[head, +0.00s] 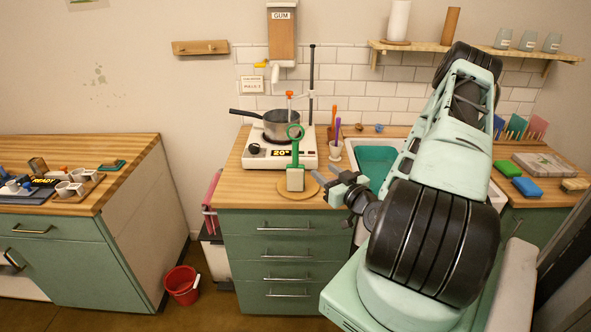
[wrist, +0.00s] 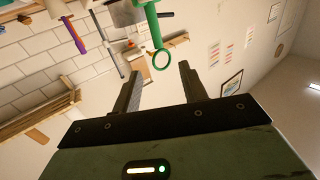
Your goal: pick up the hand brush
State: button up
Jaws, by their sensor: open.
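The hand brush (head: 295,160) has a green handle with a ring at its top and a pale, blocky lower end. It stands upright on a round wooden board (head: 312,191) at the counter's front, before the hot plate. My gripper (head: 325,184) is open and empty, just right of the brush's lower part in the head view. In the wrist view the green brush handle (wrist: 154,28) and its ring lie just beyond the two fingertips (wrist: 161,70), with nothing between the fingers. I cannot tell the exact gap.
A hot plate (head: 262,155) with a saucepan (head: 282,126) stands close behind the brush. A cup of tools (head: 336,150) and a sink (head: 376,163) lie to the right. A gum dispenser (head: 282,38) hangs above. A red bucket (head: 182,285) stands on the floor.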

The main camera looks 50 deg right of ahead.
jog(key=b, duration=0.7)
send_near(297, 149)
jog(key=b+x, duration=0.5)
jog(key=b, duration=0.3)
jog(key=shift+a+r, duration=0.2)
jog(key=shift+d+p+x, duration=0.1)
jog(key=shift+p+x, duration=0.35)
jog(key=shift+x, duration=1.05)
jog(key=shift+d+p+x, duration=0.15)
jog(key=shift+p+x, duration=0.25)
jog(key=shift+x, duration=1.15)
jog(key=shift+s+f, duration=0.1)
jog(key=shift+f, duration=0.05)
grip_shut()
